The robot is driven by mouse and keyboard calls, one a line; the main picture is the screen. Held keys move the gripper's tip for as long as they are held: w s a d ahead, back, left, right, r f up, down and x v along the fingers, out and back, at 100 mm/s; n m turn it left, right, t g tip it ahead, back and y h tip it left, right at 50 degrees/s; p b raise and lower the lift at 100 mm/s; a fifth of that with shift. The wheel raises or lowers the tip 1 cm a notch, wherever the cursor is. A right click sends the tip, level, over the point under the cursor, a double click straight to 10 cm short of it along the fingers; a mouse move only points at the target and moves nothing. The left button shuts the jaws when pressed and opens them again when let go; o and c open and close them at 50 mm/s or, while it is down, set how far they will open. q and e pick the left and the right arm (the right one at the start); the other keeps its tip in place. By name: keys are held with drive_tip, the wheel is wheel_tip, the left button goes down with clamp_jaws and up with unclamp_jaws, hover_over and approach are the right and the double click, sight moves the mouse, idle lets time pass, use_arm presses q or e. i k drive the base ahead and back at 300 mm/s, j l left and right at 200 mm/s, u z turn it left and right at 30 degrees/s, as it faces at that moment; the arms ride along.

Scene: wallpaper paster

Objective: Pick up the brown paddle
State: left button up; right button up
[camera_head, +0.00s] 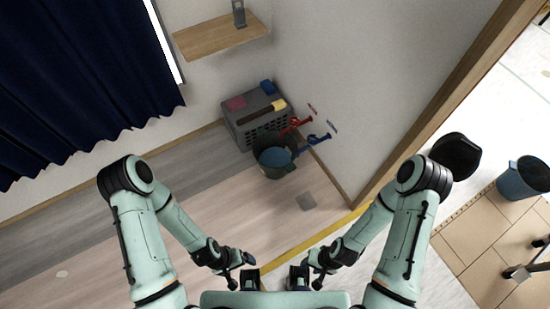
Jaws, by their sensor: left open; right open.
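A narrow dark brown piece (253,114) lies on top of a grey crate (238,133) by the wall in the corner. It looks like the brown paddle, but it is too small to make out its shape fully. My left gripper (240,271) is at the bottom middle of the head view, open, far from the crate. My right gripper (309,274) is just right of it, also open and away from the crate. The fingertips of both are small and dark, and no object shows between them.
A pink block (235,103), a blue block (268,87) and a yellow block (279,104) lie on the crate. A wooden shelf (220,37) juts above.

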sight(277, 105)
drive_tip(key=z, duration=0.65)
drive_tip(key=j+z, duration=0.25)
drive_tip(key=z, duration=0.15)
drive_tip(key=j+z, duration=0.6)
drive_tip(key=z, duration=0.15)
drive_tip(key=j+z, duration=0.15)
drive_tip(key=j, duration=0.2)
drive_tip(key=k+j+z, duration=0.2)
drive_tip(key=j+z, duration=0.15)
drive_tip(key=j, duration=0.3)
drive_tip(key=k+j, duration=0.1)
drive_tip(key=j, duration=0.25)
drive_tip(key=k+j, duration=0.15)
drive_tip(key=j, duration=0.25)
drive_tip(key=k+j+z, duration=0.1)
drive_tip(key=j, duration=0.25)
drive_tip(key=k+j, duration=0.15)
drive_tip(key=j, duration=0.2)
drive_tip(key=k+j, duration=0.15)
drive_tip(key=j, duration=0.2)
drive_tip(key=i+j, duration=0.35)
drive_tip(key=i+z, duration=0.05)
